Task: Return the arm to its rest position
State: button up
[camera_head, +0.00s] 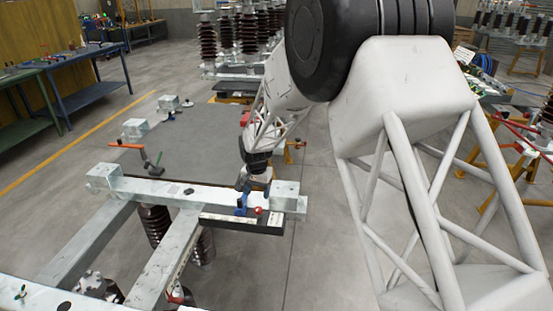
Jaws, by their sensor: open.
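My arm fills the right half of the head view, with white lattice links and a black joint. Its far end reaches down to my gripper (243,183), which is small and dark. The gripper is at the right part of the galvanised steel frame (180,193), just above or beside its cross beam; I cannot tell whether it touches. Next to it on the beam are a small blue part (241,208) and a small red part (259,211). I cannot make out anything held between the fingers.
Brown insulators (155,222) hang under the frame. More insulators (228,35) stand at the back. Workbenches (95,95) line the left. Yellow trestles (490,165) stand at the right. Grey floor (330,240) is open in front.

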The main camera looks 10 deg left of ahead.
jog(key=shift+d+r, duration=0.1)
jog(key=s+d+r+t, duration=0.1)
jog(key=s+d+r, duration=0.7)
jog(key=d+r, duration=0.25)
jog(key=s+d+r, duration=0.8)
jog(key=d+r, duration=0.2)
jog(key=d, duration=0.2)
jog(key=s+d+r, duration=0.1)
jog(key=s+d, duration=0.4)
jog(key=s, duration=0.4)
jog(key=s+d+r+n+t, duration=0.1)
jog(key=s+d, duration=0.4)
jog(key=s, duration=0.4)
jog(key=s+d+r, duration=0.1)
jog(key=s+d, duration=0.4)
jog(key=s, duration=0.5)
jog(key=shift+r+n+t, duration=0.2)
jog(key=shift+n+t, duration=0.1)
jog(key=shift+d, duration=0.1)
